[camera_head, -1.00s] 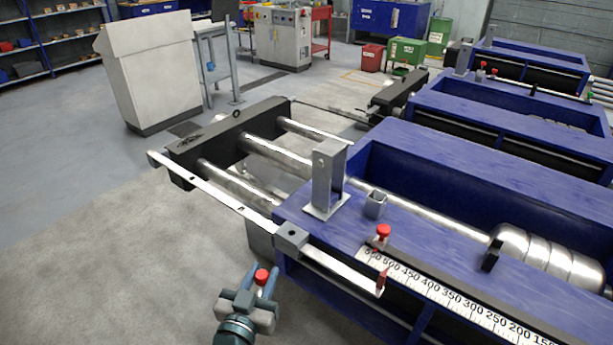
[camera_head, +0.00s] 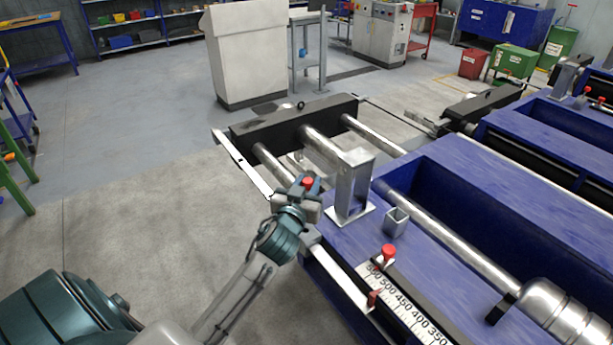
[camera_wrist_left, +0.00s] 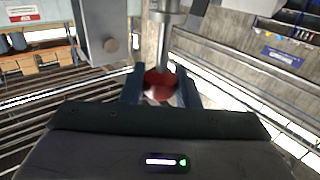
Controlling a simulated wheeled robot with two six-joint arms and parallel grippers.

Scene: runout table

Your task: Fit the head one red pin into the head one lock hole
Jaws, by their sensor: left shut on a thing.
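My left gripper (camera_head: 306,190) is shut on a red-headed pin (camera_head: 308,182), close to the grey upright post (camera_head: 353,185) on the near blue bench. In the left wrist view the pin's red head (camera_wrist_left: 158,84) sits between the fingers, with a shiny shaft beyond it. The flat bar with holes (camera_head: 345,280) runs along the bench edge. The grey block (camera_head: 309,238) on it is partly hidden by my gripper. I cannot make out the lock hole. A second red-headed pin (camera_head: 388,252) stands beside the scale. My right gripper is not in view.
A dark crosspiece (camera_head: 290,125) with shiny rods extends behind my gripper. Open floor (camera_head: 130,200) lies to the left.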

